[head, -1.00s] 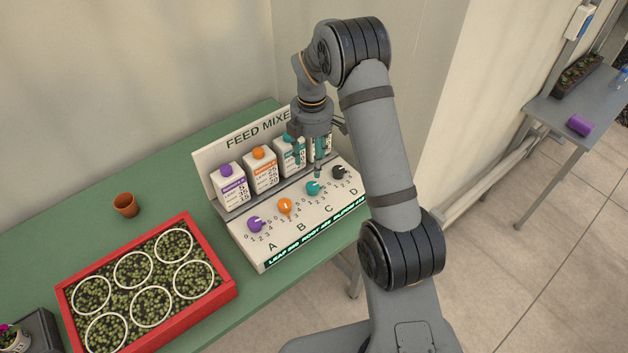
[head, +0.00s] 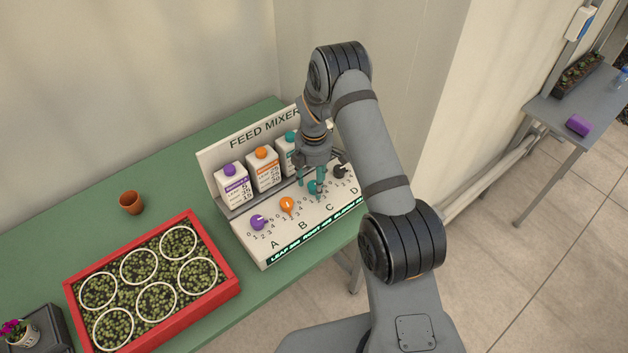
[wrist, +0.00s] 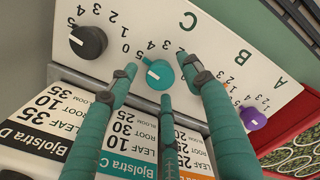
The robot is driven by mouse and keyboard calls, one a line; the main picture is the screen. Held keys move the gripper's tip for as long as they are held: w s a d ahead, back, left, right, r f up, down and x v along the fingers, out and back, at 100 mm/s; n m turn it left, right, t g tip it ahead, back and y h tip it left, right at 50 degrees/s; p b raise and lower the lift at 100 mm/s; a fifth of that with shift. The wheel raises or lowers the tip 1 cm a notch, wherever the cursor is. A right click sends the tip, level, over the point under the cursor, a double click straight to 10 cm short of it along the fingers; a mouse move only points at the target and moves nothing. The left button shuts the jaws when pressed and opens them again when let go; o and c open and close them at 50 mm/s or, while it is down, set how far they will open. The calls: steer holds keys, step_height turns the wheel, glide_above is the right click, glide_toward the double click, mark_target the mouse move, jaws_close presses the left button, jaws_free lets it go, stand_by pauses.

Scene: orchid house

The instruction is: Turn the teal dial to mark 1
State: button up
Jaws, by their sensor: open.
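The teal dial (head: 314,187) sits on the sloping front panel of the feed mixer (head: 250,243), above the letter C. In the wrist view the teal dial (wrist: 158,74) shows a pale pointer line toward the upper left, roughly toward the 5; the exact mark is hard to tell. My gripper (head: 310,186) points down over this dial. In the wrist view my gripper (wrist: 160,78) has its teal fingers open and spread around the dial, with gaps between fingertips and dial. Whether any fingertip touches it cannot be told. Nothing is held.
A black dial (wrist: 88,42) and an orange dial (head: 287,205) flank the teal one; a purple dial (head: 258,222) is farther left. Labelled bottles (head: 262,168) stand close behind the dials. A red tray (head: 232,283) of seedlings and a brown pot (head: 131,203) are left.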

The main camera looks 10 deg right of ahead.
steer(key=shift+c, duration=1.2)
steer(key=c, duration=0.9)
steer(key=shift+c, duration=0.2)
